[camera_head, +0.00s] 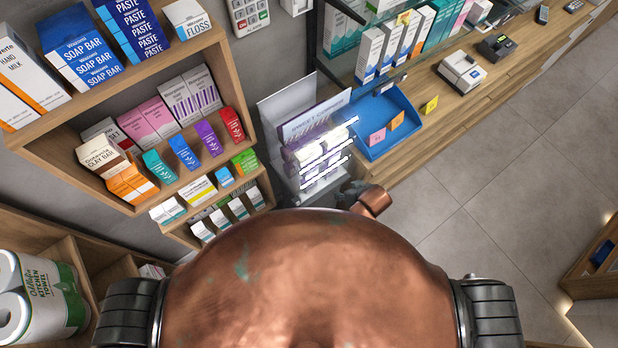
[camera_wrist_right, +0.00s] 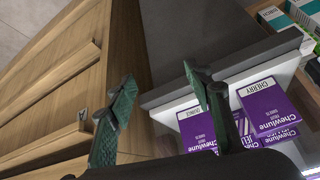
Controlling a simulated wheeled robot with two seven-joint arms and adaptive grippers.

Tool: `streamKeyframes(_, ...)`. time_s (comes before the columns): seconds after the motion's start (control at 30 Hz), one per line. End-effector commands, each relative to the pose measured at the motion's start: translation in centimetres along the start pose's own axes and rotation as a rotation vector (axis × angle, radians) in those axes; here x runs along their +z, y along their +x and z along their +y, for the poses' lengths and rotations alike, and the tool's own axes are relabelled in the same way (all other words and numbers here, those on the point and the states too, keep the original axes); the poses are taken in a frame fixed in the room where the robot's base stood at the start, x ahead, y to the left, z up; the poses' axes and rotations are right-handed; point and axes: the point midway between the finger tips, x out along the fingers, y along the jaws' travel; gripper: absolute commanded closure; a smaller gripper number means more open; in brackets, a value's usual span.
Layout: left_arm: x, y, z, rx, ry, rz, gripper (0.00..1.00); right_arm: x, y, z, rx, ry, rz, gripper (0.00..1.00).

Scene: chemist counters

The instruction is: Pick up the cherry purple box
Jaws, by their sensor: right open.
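The cherry purple box (camera_wrist_right: 270,112), white-topped with "CHERRY" on it, stands in a white display tray at the right of the right wrist view. Other purple Chewlune boxes stand beside it, one of them (camera_wrist_right: 196,128) further left. My right gripper (camera_wrist_right: 160,80) is open with nothing between its dark green fingers. Its right finger overlaps the purple boxes in the picture, and the cherry box lies to the right of that finger, outside the jaws. In the head view the display stand (camera_head: 318,150) holds small packs, too glared to read. My left gripper is not in view.
A wooden counter with a blue tray (camera_head: 408,128) is right of the display stand. Wooden shelves (camera_head: 150,75) full of boxes stand at the left. Wooden panels (camera_wrist_right: 60,90) fill the left of the wrist view. Open floor (camera_head: 500,190) lies at the right.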

Motion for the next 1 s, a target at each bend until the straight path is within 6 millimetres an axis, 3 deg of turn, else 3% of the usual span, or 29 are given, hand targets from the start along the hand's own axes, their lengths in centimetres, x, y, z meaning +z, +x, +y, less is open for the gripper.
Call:
streamKeyframes(0.03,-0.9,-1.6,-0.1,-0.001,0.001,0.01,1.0,-2.7,-3.4,-1.6,-0.017,-0.028,0.022,0.53)
streamKeyframes(0.1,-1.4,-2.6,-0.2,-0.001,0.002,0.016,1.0,-4.7,-6.6,-3.8,-0.04,-0.057,0.036,0.53)
streamKeyframes(0.33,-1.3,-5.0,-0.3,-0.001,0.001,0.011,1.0,-7.9,-14.5,-9.0,-0.095,-0.145,0.055,0.53)
streamKeyframes(0.6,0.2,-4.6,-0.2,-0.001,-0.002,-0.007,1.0,-7.5,-12.7,-11.0,-0.1,-0.222,0.027,0.53)
streamKeyframes(0.83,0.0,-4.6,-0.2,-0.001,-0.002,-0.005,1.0,-7.1,-11.4,-11.4,-0.094,-0.248,0.01,0.53)
streamKeyframes(1.0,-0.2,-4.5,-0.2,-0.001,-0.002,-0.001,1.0,-7.0,-8.7,-11.6,-0.093,-0.248,0.007,0.53)
